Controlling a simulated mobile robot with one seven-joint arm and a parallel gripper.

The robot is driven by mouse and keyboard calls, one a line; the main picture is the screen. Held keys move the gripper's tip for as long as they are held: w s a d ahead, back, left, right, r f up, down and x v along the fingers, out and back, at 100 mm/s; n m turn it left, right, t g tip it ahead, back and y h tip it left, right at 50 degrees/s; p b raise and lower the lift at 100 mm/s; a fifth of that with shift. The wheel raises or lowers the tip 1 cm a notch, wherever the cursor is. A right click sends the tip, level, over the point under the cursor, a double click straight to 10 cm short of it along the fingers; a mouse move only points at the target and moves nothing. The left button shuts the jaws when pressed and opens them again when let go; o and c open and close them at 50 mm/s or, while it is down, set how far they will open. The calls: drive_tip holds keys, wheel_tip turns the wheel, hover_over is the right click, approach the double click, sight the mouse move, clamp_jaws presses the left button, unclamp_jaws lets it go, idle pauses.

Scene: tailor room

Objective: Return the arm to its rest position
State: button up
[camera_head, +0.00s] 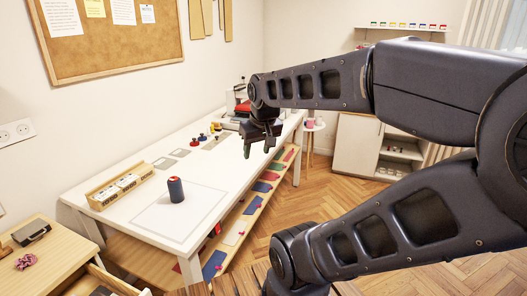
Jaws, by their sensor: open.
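My gripper (258,150) hangs over the front long edge of the white table (215,185), toward its far end. Its fingers point down and stand apart, with nothing seen between them. My dark grey arm comes in from the right and fills much of the right half of the view, with the upper links stretched out to the left. The arm hides part of the floor and the far right of the room.
A dark blue spool with a red top (176,190) stands on the white table near a wooden tray (120,189). Small red and blue items stand farther back. A lower shelf (237,225) holds coloured pieces. A cabinet (358,145) stands behind my arm. Wooden floor lies clear between table and cabinet.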

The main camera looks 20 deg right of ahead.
drive_tip(key=shift+s+d+m, duration=0.5)
drive_tip(key=shift+s+d, duration=0.15)
drive_tip(key=shift+s, duration=0.25)
